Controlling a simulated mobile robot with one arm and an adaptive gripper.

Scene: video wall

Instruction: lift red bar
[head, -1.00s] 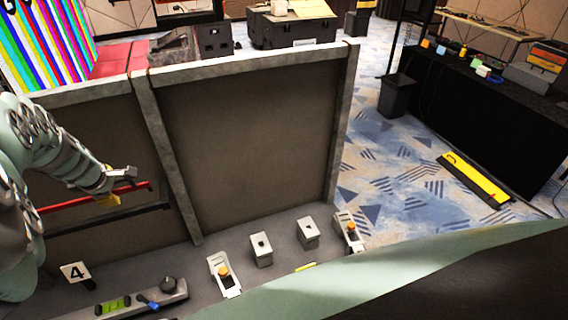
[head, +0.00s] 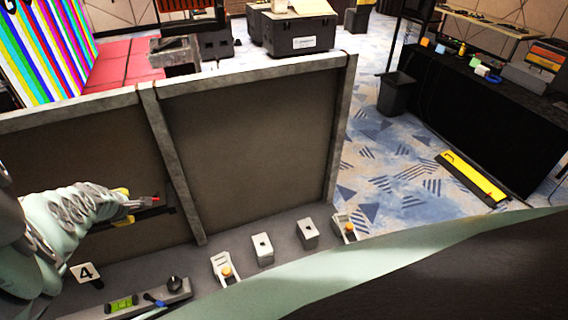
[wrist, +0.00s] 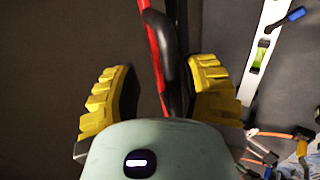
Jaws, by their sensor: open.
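The red bar (wrist: 152,50) runs lengthwise between the two yellow fingers of my gripper (wrist: 160,88) in the wrist view. A black bar or handle (wrist: 172,65) lies close along its right side. The fingers stand apart on either side, with visible gaps. In the head view only a small red end of the bar (head: 156,199) shows beside my gripper (head: 132,204); my arm hides the rest. A black rail (head: 165,212) shows just below it, in front of the brown panel.
A grey-framed panel (head: 245,140) stands behind the work surface.

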